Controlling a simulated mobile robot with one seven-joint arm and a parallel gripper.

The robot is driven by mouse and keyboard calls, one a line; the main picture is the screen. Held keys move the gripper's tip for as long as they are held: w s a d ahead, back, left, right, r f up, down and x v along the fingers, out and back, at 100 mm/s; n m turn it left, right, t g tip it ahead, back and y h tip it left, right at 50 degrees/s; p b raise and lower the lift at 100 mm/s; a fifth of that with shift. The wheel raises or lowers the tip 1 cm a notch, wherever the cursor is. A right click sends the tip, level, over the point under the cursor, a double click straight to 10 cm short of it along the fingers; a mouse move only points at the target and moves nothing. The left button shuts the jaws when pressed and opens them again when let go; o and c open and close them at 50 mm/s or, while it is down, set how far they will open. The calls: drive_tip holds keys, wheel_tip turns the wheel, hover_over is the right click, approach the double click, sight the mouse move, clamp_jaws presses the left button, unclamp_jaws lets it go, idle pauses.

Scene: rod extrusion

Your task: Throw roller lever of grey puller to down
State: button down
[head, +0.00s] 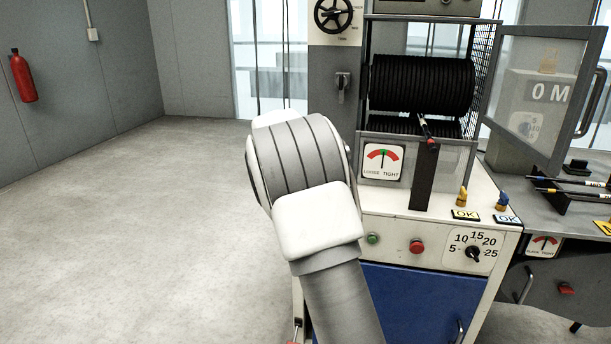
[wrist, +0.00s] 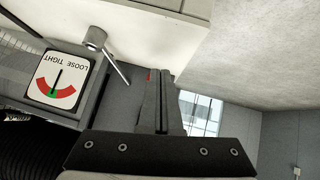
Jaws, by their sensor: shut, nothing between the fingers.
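My gripper (wrist: 160,82) shows in the wrist view with its dark fingers together and empty. The wrist view is upside down. A grey round pivot with a thin metal lever (wrist: 117,67) sticks out from the machine beside the LOOSE TIGHT gauge (wrist: 55,80). The lever's end lies left of my fingers in that view, apparently apart from them; depth is hard to tell. In the head view, my arm hides the gripper and this lever. The same gauge shows there on the machine's front (head: 383,162). I cannot confirm which lever is the roller lever.
A black ribbed roller (head: 420,82) sits above the gauge. A dark wall lever (head: 342,85) hangs below a handwheel (head: 334,13). A framed clear door (head: 550,150) stands open at right. Red and green buttons and a dial sit on the front panel. The floor at left is clear.

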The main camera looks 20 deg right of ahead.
drive_tip(key=shift+w+d+f, duration=0.1)
drive_tip(key=shift+w+f, duration=0.05)
drive_tip(key=shift+f, duration=0.1)
drive_tip(key=shift+r, duration=0.15)
idle(0.4)
